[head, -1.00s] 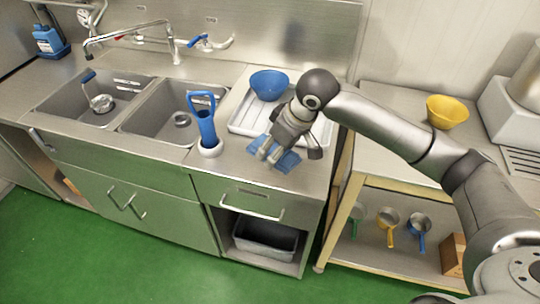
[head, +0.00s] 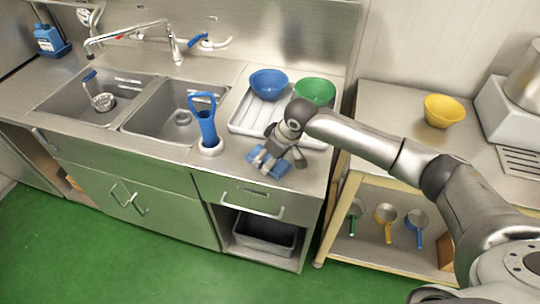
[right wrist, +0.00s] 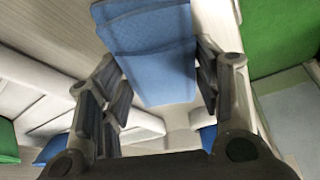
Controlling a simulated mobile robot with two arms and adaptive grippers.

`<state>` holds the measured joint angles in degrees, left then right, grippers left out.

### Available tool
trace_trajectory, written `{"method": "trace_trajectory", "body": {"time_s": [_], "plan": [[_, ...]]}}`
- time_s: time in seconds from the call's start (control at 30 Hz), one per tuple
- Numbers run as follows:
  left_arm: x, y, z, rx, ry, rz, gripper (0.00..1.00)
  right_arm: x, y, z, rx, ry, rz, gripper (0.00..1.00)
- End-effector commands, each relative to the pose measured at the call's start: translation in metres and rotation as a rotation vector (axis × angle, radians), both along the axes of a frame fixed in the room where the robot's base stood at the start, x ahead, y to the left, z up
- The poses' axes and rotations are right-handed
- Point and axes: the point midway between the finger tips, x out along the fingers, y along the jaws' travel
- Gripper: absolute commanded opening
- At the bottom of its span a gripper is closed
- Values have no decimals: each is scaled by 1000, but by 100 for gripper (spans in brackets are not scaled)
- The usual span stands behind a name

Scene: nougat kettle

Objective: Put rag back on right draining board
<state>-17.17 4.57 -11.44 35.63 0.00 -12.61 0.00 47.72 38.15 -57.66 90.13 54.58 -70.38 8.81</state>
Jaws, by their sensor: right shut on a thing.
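The blue rag (head: 281,170) is at the front part of the steel right draining board (head: 228,172), in front of the white ribbed tray. I cannot tell whether it touches the steel or hangs just above it. My right gripper (head: 264,161) points down at the rag and is shut on it. In the right wrist view the folded rag (right wrist: 150,45) shows between the two dark fingers (right wrist: 155,95) and stretches beyond them. Part of the rag is hidden by the fingers in the head view. My left gripper is not in view.
The white tray (head: 247,118) holds a blue bowl (head: 268,84) and a green bowl (head: 315,92). A white holder with a blue-handled tool (head: 207,125) stands left of the rag. Two sinks lie further left. A table with a yellow bowl (head: 443,111) is at the right.

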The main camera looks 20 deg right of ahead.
Motion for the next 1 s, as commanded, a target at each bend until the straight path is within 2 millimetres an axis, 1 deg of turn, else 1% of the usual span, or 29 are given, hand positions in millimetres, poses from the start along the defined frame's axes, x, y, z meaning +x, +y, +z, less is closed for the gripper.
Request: {"method": "trace_trajectory", "body": {"time_s": [0.17, 0.2, 0.33, 0.37, 0.67, 0.77, 0.87, 0.97, 1.0], "plan": [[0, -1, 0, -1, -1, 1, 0, 0, 0, -2, 0, 0, 0, 36], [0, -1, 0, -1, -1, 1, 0, 0, 0, -2, 1, -1, 0, 61], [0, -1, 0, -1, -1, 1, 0, 0, 0, -2, 1, -1, 0, 78], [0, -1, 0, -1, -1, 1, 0, 0, 0, -2, 1, -1, 0, 80], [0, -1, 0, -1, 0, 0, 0, 0, 0, -2, 1, -1, 0, 80], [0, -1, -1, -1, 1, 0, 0, 0, 0, 2, 1, -1, -1, 80], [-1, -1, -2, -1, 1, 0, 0, -3, -2, 12, 2, -2, -1, 80], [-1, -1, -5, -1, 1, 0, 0, -9, -7, 28, 0, -5, 1, 80], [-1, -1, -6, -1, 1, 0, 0, -11, -8, 37, 1, -5, 0, 80]]}}
